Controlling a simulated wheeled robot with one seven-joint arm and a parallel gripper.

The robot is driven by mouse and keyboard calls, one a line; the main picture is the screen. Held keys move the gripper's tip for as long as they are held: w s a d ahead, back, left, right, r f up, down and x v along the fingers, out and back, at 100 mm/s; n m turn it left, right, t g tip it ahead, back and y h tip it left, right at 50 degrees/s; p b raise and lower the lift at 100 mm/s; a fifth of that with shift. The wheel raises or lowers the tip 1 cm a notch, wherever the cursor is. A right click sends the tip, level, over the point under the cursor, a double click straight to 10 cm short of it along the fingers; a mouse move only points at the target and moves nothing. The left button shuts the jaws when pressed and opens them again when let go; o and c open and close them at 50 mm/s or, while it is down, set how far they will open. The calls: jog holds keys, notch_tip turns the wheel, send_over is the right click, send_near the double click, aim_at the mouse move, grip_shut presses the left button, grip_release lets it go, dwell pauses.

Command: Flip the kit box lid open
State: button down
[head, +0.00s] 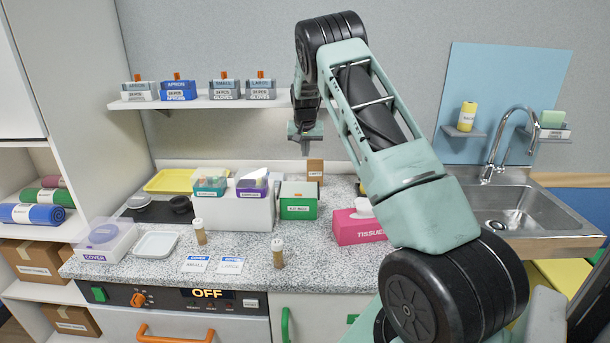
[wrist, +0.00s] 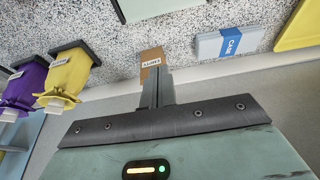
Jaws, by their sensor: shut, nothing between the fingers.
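The kit box (head: 298,208) is a green box with a white label, standing on the speckled counter right of the white bin. Its pale green lid (head: 299,190) looks shut. My gripper (head: 304,138) hangs above and behind the box in the head view, clear of it, fingers together and empty. In the wrist view my gripper (wrist: 157,76) shows its closed fingers in front of a small brown box (wrist: 152,56). A pale green surface (wrist: 150,8) cut off at the top edge there looks like the kit box lid.
The white bin (head: 236,213) holding two small tubs stands left of the kit box; a pink tissue box (head: 358,227) stands right. The brown box (head: 315,169) is behind it. A shelf (head: 210,103) with several small boxes hangs left of my gripper.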

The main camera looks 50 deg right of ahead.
aim_at(299, 189)
dwell(0.3)
jog(key=p+x, duration=0.4)
jog(key=x, duration=0.6)
jog(key=shift+s+a+p, duration=0.65)
jog(key=shift+a+p, duration=0.1)
jog(key=shift+a, duration=0.05)
jog(key=shift+s+a+p, duration=0.65)
jog(key=shift+a+p, duration=0.05)
jog(key=shift+a, duration=0.15)
